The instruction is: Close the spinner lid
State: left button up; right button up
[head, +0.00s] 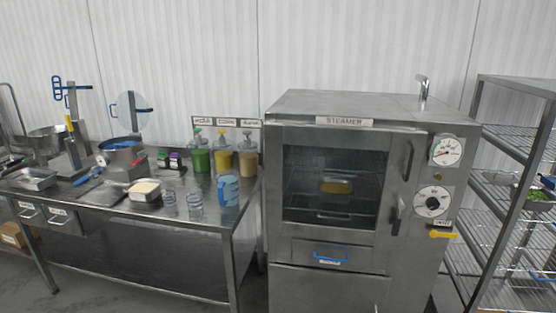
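The spinner (121,160) appears to be the round metal pot with a blue rim on the left table. A round, pale see-through lid (128,111) with a blue edge piece and a dark handle stands raised and upright behind and above it, so the pot's top is uncovered. How the lid joins the pot is too small to tell. Neither of my grippers is in view.
A steamer (345,110) and wire shelving (508,190) stand to the right.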

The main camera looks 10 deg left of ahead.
aim_at(131, 98)
jog(key=i+j, duration=0.15)
jog(key=j, duration=0.25)
jog(key=i+j, duration=0.15)
jog(key=j, duration=0.2)
jog(key=i+j, duration=0.15)
jog(key=j, duration=0.25)
jog(key=i+j+z, duration=0.1)
jog(key=j, duration=0.3)
jog(key=i+j, duration=0.2)
jog(key=j, duration=0.2)
jog(key=i+j, duration=0.1)
jog(key=j, duration=0.3)
jog(key=i+j, duration=0.15)
jog(key=j, duration=0.25)
jog(key=i+j+z, duration=0.1)
jog(key=j, duration=1.35)
jog(key=j+z, duration=0.15)
jog(key=j, duration=0.9)
jog(key=k+j, duration=0.15)
jog(key=j, duration=0.95)
jog(key=k+j, duration=0.1)
jog(key=j, duration=0.3)
jog(key=k+j, duration=0.1)
jog(key=j, duration=0.3)
jog(key=k+j+z, duration=0.1)
jog(key=j, duration=0.3)
jog(key=k+j, duration=0.15)
jog(key=j, duration=0.25)
jog(key=k+j, duration=0.1)
jog(key=j, duration=0.3)
